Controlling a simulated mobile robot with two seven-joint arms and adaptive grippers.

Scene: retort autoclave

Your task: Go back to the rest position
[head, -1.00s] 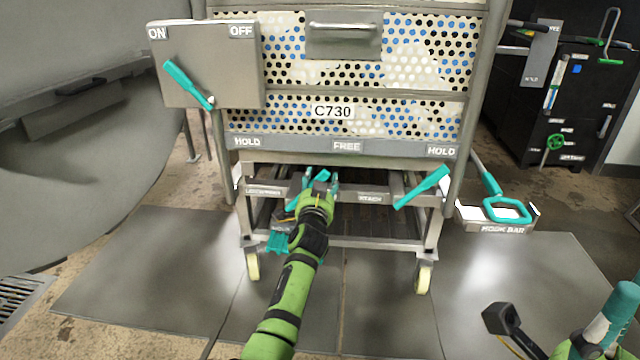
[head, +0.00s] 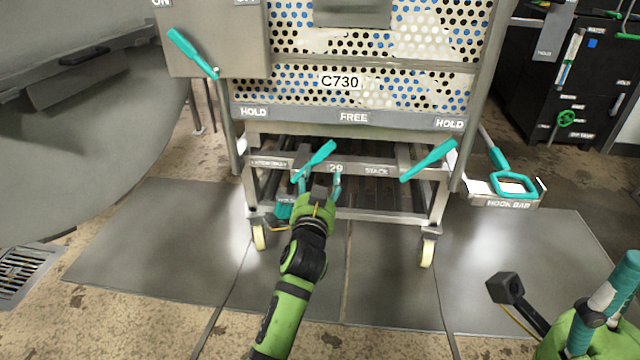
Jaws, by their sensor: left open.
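My left gripper (head: 318,180) is open and empty, its two teal fingers pointing at the lower front rail of the cart (head: 352,117). The left teal lever (head: 318,158) on that rail slants up to the right, just above and beyond the fingers; I cannot tell whether they touch it. The right teal lever (head: 430,160) slants the same way, clear of the gripper. My right arm shows only at the bottom right corner, with a teal cylinder (head: 610,285) there; its jaws cannot be made out.
A large grey vessel (head: 90,130) stands at the left. An ON/OFF box with a teal lever (head: 192,52) is at upper left. A hook bar holder (head: 507,203) juts out right of the cart. Bare floor plates (head: 520,260) lie in front.

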